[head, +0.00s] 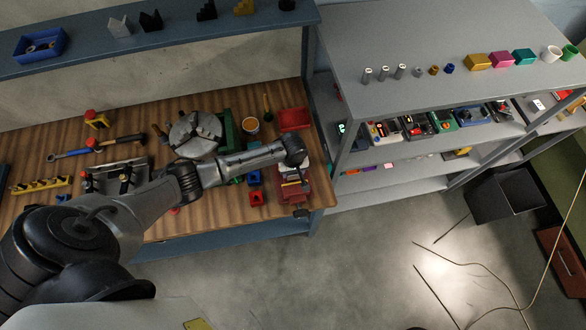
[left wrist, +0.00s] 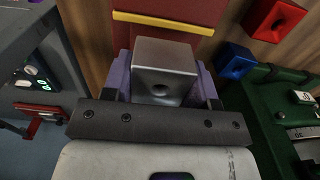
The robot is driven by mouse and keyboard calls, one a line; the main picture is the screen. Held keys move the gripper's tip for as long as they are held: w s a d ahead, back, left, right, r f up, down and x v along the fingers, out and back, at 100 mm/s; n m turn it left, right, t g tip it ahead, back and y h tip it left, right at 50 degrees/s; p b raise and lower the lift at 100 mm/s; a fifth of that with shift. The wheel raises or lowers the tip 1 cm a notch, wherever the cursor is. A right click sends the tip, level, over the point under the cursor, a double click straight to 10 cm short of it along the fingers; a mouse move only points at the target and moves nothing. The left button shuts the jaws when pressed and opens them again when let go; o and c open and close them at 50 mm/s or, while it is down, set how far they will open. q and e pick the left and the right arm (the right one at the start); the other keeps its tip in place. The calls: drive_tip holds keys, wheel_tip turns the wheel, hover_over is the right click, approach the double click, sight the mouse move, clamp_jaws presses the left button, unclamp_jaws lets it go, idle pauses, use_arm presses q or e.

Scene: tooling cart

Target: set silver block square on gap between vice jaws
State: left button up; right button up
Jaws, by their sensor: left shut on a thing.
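The silver block (left wrist: 165,70), a grey cube with a round hole in its near face, sits between the fingers of my left gripper (left wrist: 162,88) in the left wrist view. Purple pieces flank it on both sides, and the gripper is shut on it. The dark red vice (head: 291,192) with a yellow strip is at the bench's right end in the head view, under my left gripper (head: 290,168). The vice (left wrist: 165,30) also shows behind the block. The jaw gap is hidden, and I cannot tell whether the block touches the vice. My right gripper is not in view.
Beside the vice are a blue block (head: 255,177) and a red block (head: 256,198). A red tray (head: 294,119) lies behind, and a round chuck (head: 195,134) is farther left. A grey shelf unit (head: 440,45) stands close on the right.

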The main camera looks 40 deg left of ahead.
use_arm(q)
drive_tip(key=shift+f, duration=0.35)
idle(0.7)
drive_tip(key=shift+f, duration=0.15)
idle(0.7)
drive_tip(key=shift+f, duration=0.6)
drive_tip(key=shift+f+b, duration=0.35)
drive_tip(key=shift+b, duration=0.1)
idle(0.6)
drive_tip(key=shift+f, duration=0.15)
idle(0.8)
drive_tip(key=o, duration=1.5)
drive_tip(key=shift+c, duration=0.2)
drive_tip(key=shift+p, duration=0.4)
